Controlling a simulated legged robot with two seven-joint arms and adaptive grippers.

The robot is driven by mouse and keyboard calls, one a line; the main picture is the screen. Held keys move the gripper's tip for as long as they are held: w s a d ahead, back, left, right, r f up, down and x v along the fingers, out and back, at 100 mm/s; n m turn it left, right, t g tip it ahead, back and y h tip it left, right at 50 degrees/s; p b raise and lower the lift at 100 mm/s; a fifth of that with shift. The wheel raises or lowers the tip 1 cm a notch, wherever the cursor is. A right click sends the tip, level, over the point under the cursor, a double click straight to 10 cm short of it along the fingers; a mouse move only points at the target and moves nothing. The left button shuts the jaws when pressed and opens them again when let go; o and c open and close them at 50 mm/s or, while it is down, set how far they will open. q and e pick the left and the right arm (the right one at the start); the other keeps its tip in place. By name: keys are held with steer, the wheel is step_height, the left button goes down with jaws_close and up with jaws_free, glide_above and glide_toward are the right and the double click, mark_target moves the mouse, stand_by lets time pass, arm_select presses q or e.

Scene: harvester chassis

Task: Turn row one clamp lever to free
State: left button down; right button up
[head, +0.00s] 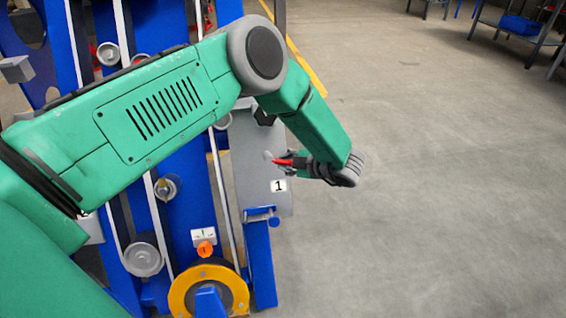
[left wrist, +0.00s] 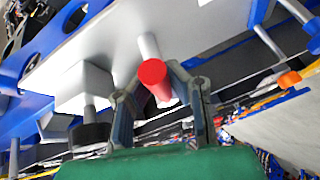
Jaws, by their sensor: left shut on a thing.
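The clamp lever has a red grip (head: 283,161) and sits at the grey plate (head: 252,150) marked with a "1" label (head: 278,186). My left gripper (head: 292,163) reaches it from the right and is shut on the red grip, partly hiding it. In the left wrist view the round red end of the grip (left wrist: 153,72) sits between the two fingers of my left gripper (left wrist: 157,86), with a pale shaft (left wrist: 149,46) behind it. The lever's exact angle is hard to tell. My right gripper is not in view.
The blue chassis frame (head: 258,262) carries rollers, belts and a yellow-rimmed wheel (head: 209,290) below the plate. An orange knob (head: 205,248) is above that wheel. Open concrete floor (head: 430,190) lies to the right. Benches with a blue bin (head: 520,25) stand far back.

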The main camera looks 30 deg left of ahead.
arm_select(q)
steer(key=shift+s+f, duration=0.1)
steer(key=c, duration=1.5)
jaws_free()
steer(key=shift+d, duration=0.1)
steer(key=shift+d+r, duration=0.3)
steer(key=v, duration=1.1)
steer(key=shift+d, duration=0.2)
